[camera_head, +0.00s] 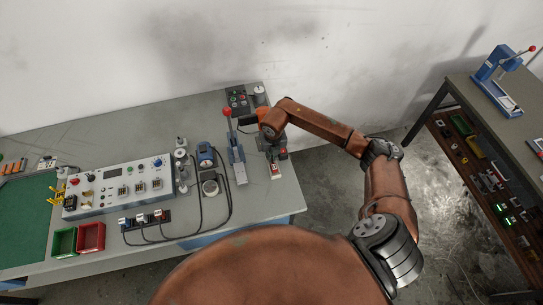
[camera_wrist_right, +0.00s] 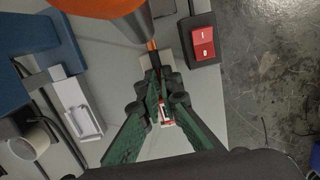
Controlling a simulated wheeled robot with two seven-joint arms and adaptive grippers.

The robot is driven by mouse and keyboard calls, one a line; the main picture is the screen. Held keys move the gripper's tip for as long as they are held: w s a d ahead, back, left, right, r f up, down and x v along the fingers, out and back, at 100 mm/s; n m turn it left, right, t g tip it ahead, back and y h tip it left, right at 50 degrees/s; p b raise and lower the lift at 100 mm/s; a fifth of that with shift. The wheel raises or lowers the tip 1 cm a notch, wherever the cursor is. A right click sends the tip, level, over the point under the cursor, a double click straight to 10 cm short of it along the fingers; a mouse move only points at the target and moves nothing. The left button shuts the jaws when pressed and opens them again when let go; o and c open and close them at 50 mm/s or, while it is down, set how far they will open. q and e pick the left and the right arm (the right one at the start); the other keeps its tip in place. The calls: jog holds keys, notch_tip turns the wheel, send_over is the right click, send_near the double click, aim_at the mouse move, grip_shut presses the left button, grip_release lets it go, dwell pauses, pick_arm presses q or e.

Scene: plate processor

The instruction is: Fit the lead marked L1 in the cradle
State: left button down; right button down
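My right gripper (camera_head: 274,153) is at the right end of the bench, pointing down. In the right wrist view its green-padded fingers (camera_wrist_right: 157,88) are close together on a small red-and-white piece (camera_wrist_right: 164,112). Any marking on this piece is too small to read. A pale grey block (camera_wrist_right: 148,62) with a dark and orange strip across it lies just beyond the fingertips; I cannot tell if it is the cradle. Several black leads run from a dark rack (camera_head: 146,227) with light plugs; no L1 mark is readable. My left gripper is not in view.
A blue press (camera_head: 236,160) with a red-knobbed lever stands left of the gripper. The bench's right edge is near.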

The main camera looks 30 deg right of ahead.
jog(key=shift+f, duration=0.3)
jog(key=c, duration=2.1)
grip_release()
jog(key=r, duration=0.4)
jog(key=s+r, duration=0.1)
jog(key=r, duration=0.7)
jog(key=shift+s+a, duration=0.15)
jog(key=shift+s, duration=0.05)
